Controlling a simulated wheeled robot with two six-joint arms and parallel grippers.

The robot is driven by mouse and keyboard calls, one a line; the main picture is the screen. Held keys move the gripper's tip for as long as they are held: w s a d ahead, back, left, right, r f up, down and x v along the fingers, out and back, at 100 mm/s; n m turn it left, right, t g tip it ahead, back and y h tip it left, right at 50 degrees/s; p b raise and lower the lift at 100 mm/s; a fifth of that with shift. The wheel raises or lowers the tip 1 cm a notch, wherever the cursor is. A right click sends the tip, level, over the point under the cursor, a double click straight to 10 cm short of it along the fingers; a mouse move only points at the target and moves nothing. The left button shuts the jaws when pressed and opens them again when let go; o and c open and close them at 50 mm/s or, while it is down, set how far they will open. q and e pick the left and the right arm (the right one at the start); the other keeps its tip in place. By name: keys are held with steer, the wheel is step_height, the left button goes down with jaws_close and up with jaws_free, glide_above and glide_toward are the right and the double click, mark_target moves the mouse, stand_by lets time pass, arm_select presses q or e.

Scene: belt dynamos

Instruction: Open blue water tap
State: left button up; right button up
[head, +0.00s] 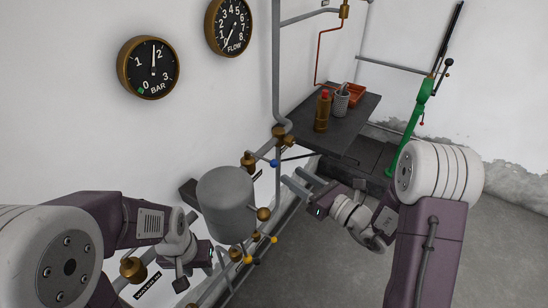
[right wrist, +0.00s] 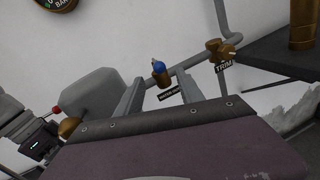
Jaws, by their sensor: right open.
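The blue water tap is a small brass valve with a blue handle tip (head: 274,163) on the wall pipe, right of the grey tank. In the right wrist view the tap appears between the fingertips (right wrist: 160,79), and no contact is visible. My left gripper (head: 217,262) is low, left of the tank's base; its finger opening is unclear.
The grey tank (head: 226,203) stands between my arms, with yellow-handled valves (head: 250,260) below. The TRIM valve (right wrist: 220,52) is right of the tap. Gauges (head: 149,68) hang above.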

mark_target(277, 165)
steer(key=p+x, duration=0.1)
steer(key=x, duration=0.7)
steer(key=shift+w+a, duration=0.25)
steer(key=shift+a, duration=0.05)
jaws_close()
stand_by(0.9)
